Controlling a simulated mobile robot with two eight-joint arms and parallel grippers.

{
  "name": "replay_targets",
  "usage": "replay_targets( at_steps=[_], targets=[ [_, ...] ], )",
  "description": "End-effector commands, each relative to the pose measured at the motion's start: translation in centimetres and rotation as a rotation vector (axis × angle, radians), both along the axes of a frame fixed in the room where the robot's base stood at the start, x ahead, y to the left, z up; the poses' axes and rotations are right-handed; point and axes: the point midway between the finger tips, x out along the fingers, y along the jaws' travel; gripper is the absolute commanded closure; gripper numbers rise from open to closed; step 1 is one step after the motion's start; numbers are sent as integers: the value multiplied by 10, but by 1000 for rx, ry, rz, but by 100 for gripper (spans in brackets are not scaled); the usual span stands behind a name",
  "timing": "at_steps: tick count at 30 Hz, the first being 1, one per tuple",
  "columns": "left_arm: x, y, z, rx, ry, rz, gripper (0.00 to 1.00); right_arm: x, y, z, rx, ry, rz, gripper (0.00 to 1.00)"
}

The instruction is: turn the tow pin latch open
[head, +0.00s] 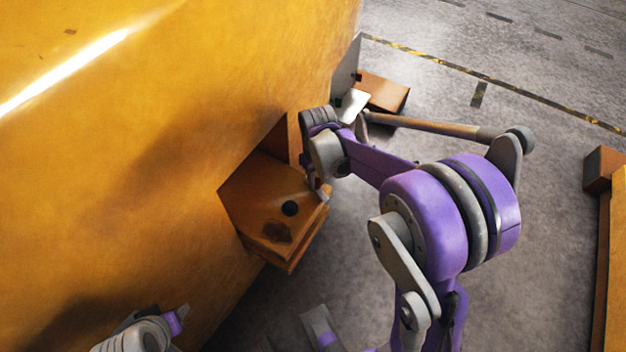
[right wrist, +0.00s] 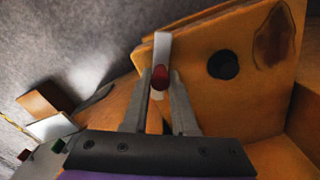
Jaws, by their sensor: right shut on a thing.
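An orange tow bracket (head: 268,192) juts from the big orange casting; its plate has a dark round spot (head: 289,208), a hole or pin end. In the right wrist view the latch (right wrist: 163,48) is a pale grey bar with a dark red end (right wrist: 160,77), standing at the bracket plate's edge. My right gripper (right wrist: 159,92) is shut on the latch, one finger on each side. In the head view my right gripper (head: 324,190) is at the bracket's right edge, and the latch is hidden there. My left gripper (head: 168,322) shows partly at the bottom left, away from the bracket; its fingers are unclear.
The orange casting (head: 150,130) fills the left. Behind my right arm lie an orange block (head: 385,92) and a pale plate (head: 352,105). Another orange piece (head: 604,168) stands at the right edge. Open grey floor (head: 550,110) lies between, with a yellow-black line.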

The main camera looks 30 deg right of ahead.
Motion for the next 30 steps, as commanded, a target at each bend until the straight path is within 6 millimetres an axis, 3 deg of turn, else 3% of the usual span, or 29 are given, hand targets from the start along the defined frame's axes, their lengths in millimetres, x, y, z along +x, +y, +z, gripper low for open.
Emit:
replay_targets(
  at_steps=[15, 30],
  targets=[
    [0, 0, -2, 0, 1, 0, 50, 4, -15, 0, -1, 0, 388, 100],
    [0, 0, -2, 0, 1, 0, 50, 6, -18, 1, -1, -1, 495, 100]
  ],
)
